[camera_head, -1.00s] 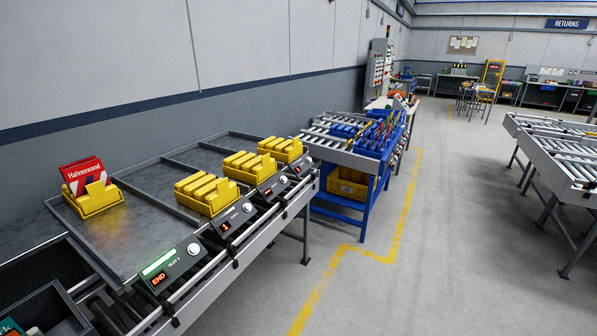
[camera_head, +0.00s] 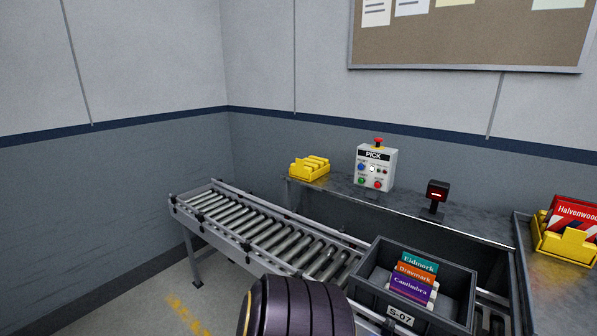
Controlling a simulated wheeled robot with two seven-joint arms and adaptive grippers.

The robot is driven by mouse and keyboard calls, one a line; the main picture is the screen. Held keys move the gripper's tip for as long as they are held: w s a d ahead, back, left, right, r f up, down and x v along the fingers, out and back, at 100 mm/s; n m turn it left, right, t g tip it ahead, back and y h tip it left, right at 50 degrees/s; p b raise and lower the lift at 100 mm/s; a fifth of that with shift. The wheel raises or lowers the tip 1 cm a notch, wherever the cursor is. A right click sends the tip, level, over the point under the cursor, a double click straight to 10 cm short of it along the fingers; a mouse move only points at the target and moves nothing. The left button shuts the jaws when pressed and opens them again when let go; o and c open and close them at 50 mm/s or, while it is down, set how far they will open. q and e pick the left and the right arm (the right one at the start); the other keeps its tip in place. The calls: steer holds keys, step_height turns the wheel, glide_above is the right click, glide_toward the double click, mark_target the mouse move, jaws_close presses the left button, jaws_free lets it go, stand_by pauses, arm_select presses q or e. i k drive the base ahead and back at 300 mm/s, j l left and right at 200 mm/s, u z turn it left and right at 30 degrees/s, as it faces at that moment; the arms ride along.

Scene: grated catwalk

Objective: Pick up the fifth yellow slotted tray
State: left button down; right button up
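A yellow slotted tray (camera_head: 309,168) stands alone at the left end of the dark metal bench, beside the grey button box. It looks empty. Another yellow slotted tray (camera_head: 566,243) at the right edge holds a red box (camera_head: 575,214) marked Halvenwood, and the frame cuts it off. I cannot tell from this view alone which tray counts as the fifth. A dark ribbed rounded part at the bottom middle seems to be mine. Neither of my grippers shows.
A grey button box (camera_head: 375,167) marked PICK and a small scanner (camera_head: 436,196) stand on the bench. A dark tote (camera_head: 415,310) labelled S-07 holds several upright boxes (camera_head: 412,280). A roller conveyor (camera_head: 260,229) runs left in front of the bench. Floor is open at lower left.

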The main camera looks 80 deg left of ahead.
mark_target(308, 169)
steer(key=u, duration=2.7)
steer(key=i+j+z, duration=0.2)
steer(key=j+z, duration=0.2)
steer(key=j, duration=0.35)
steer(key=j+z, duration=0.35)
steer(key=j, duration=0.4)
steer(key=j+z, duration=0.4)
steer(key=j, duration=0.45)
steer(key=k+j+z, duration=0.15)
steer(key=j+z, duration=0.25)
steer(key=j, duration=0.35)
